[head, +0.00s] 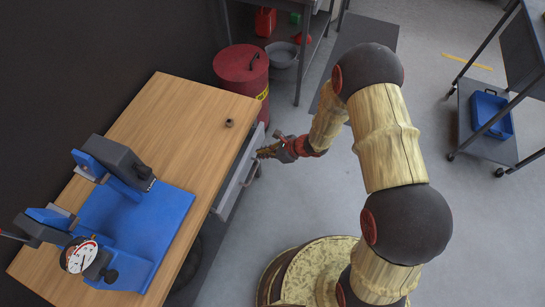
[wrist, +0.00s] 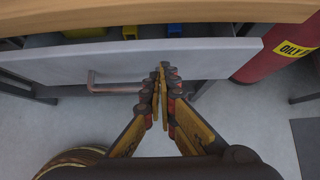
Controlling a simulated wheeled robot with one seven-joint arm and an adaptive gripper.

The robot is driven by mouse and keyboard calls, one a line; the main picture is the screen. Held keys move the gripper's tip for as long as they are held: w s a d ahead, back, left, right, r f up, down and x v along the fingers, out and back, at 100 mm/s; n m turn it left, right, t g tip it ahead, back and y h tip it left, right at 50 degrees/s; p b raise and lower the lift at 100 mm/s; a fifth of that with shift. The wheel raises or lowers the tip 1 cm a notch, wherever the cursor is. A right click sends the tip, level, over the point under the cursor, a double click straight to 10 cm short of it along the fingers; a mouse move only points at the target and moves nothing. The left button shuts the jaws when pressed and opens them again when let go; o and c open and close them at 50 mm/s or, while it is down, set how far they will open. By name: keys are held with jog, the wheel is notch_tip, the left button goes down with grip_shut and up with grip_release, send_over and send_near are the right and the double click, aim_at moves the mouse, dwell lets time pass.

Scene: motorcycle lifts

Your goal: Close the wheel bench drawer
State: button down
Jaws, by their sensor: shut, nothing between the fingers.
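The wheel bench (head: 170,120) has a wooden top and stands at the left in the head view. Its grey drawer (head: 238,175) sticks out from under the top's right edge. In the wrist view the drawer front (wrist: 150,62) stands out from the bench top, and an open gap shows yellow and blue items inside. A copper-coloured bar handle (wrist: 112,88) is on the drawer front. In the head view my gripper (head: 264,153) is beside the drawer; contact cannot be told.
A blue wheel stand with a dial gauge (head: 82,257) and a small dark nut-like part (head: 229,123) are on the bench top. A red oily-waste bin (head: 242,75) and grey bucket (head: 282,55) stand behind. A cart with a blue tray (head: 490,114) is at right.

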jog(key=shift+w+a, duration=0.25)
jog(key=shift+a, duration=0.45)
jog(key=shift+a, duration=0.1)
